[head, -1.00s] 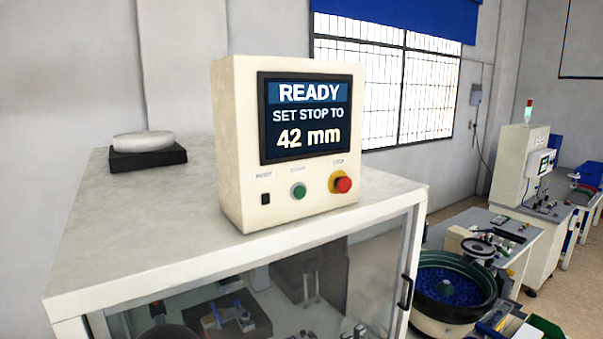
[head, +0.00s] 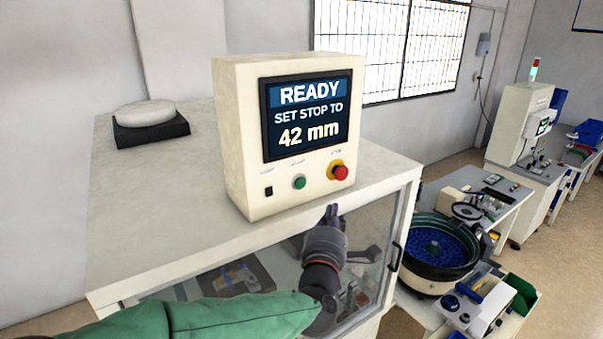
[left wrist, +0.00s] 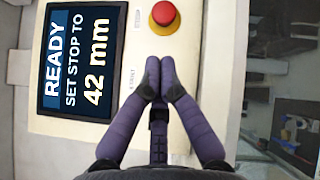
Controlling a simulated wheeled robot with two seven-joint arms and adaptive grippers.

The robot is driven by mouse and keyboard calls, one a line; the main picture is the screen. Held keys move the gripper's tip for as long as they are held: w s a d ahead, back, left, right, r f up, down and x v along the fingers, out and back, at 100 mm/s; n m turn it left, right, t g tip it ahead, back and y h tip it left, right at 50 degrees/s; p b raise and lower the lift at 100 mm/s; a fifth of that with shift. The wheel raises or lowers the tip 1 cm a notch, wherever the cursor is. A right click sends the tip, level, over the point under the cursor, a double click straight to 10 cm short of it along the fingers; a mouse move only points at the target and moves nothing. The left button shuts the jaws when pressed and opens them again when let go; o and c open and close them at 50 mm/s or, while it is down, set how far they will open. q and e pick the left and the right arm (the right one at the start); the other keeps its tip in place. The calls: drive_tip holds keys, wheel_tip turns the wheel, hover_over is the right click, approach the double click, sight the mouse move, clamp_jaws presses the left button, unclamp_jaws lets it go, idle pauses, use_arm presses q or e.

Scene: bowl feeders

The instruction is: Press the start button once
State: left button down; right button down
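The cream control box (head: 235,150) stands on the cabinet top. Its green start button (head: 299,182) is on the front face, under a small label. My left gripper (head: 332,212) is in front of the cabinet, below and to the right of the green button in the head view, with its fingers pointing up toward the box. In the left wrist view the two purple fingers of my left gripper (left wrist: 160,78) are shut tip to tip with nothing between them. They lie over the panel beside the START label, and the green button is hidden there. My right gripper is not in view.
A red stop button (head: 340,172) on a yellow base sits right of the green one; it also shows in the left wrist view (left wrist: 164,13). The screen (head: 310,115) reads READY, SET STOP TO 42 mm. A black switch (head: 268,191) is at left.

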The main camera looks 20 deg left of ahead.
sight(300, 183)
use_arm(q)
drive_tip(key=shift+s+r+n, duration=0.1)
drive_tip(key=shift+r+n, duration=0.2)
drive_tip(key=shift+r, duration=0.25)
drive_tip(key=shift+a, duration=0.15)
drive_tip(key=shift+w+a+b, duration=0.35)
drive_tip(key=shift+w+a, duration=0.55)
drive_tip(key=shift+a, duration=0.25)
drive_tip(key=shift+w+a+b, duration=0.4)
drive_tip(key=shift+w+a, duration=0.5)
drive_tip(key=shift+a, duration=0.2)
drive_tip(key=shift+w+a+b, duration=0.35)
drive_tip(key=shift+w+a, duration=0.55)
drive_tip(key=shift+a, duration=0.25)
